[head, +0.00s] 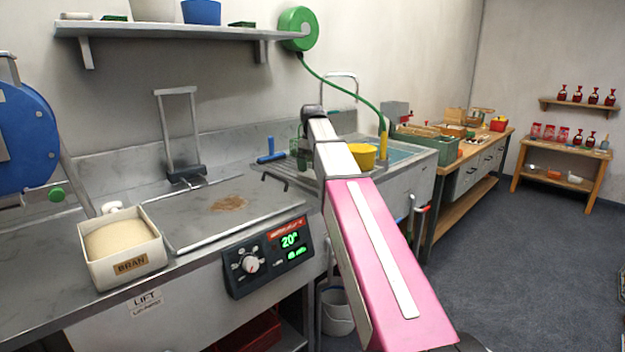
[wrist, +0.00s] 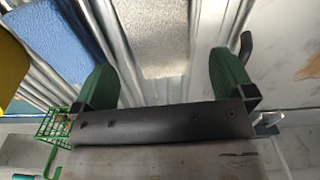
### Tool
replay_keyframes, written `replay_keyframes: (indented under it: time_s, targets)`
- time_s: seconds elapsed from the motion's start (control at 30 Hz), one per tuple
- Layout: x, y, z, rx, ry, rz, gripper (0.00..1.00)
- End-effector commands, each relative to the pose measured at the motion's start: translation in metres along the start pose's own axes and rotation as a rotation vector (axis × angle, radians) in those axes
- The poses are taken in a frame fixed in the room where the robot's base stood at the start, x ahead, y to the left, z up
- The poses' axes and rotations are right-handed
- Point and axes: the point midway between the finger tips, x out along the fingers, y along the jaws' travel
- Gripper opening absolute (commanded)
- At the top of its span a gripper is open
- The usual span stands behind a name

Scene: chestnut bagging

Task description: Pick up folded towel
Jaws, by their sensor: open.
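In the wrist view a pale beige, rough-textured folded towel (wrist: 155,40) lies on a ribbed metal surface (wrist: 110,22). A blue textured cloth (wrist: 62,45) lies to its left. My gripper (wrist: 164,68) is open, its two green fingers spread on either side of the beige towel's near end. Nothing is held between them. I cannot tell how high the fingers are above the ribbed surface. In the head view my pink and white arm reaches toward the sink drainer and hides the towel and most of the gripper.
A yellow bowl (head: 362,157) stands by the sink. A blue-handled tool (head: 271,156) lies on the drainer. A white bran box (head: 124,245) sits on the left counter near a steel plate (head: 190,217). A green wire basket (wrist: 54,123) shows beside the gripper.

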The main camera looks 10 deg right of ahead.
Motion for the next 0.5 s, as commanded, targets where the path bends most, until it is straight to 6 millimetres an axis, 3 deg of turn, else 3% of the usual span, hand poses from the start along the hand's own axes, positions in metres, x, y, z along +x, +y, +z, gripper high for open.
replay_keyframes:
  time_s: [0.33, 0.5]
  targets:
    - [0.042, 0.0, 0.003, 0.0, -0.001, -0.001, 1.0]
    - [0.05, 0.0, 0.002, 0.0, 0.0, 0.0, 1.0]
